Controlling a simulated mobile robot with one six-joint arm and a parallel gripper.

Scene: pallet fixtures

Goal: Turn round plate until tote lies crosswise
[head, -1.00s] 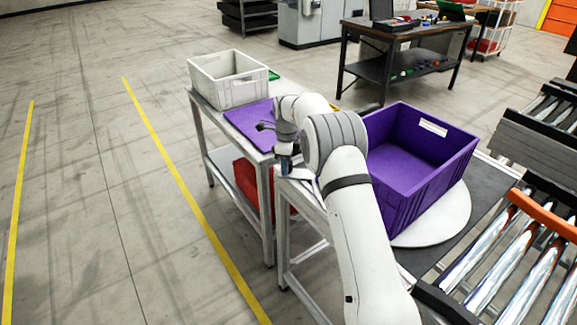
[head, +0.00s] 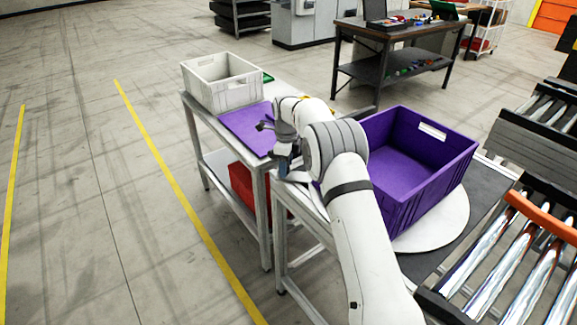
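The purple tote (head: 428,185) is open and empty and stands on the pale round plate (head: 440,228). The plate shows mostly at the tote's front right; the rest is under the tote or behind my arm. The tote sits at an angle to the dark tabletop (head: 484,198) and the roller conveyor. My gripper (head: 284,165) is left of the tote, over the near end of the bench, mostly hidden by my own wrist. I cannot see its fingers well enough to tell their state.
A grey crate (head: 223,85) and a flat purple mat (head: 246,128) lie on the left bench. A red bin (head: 242,188) is on its lower shelf. The roller conveyor (head: 515,255) borders the right. The floor to the left is clear.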

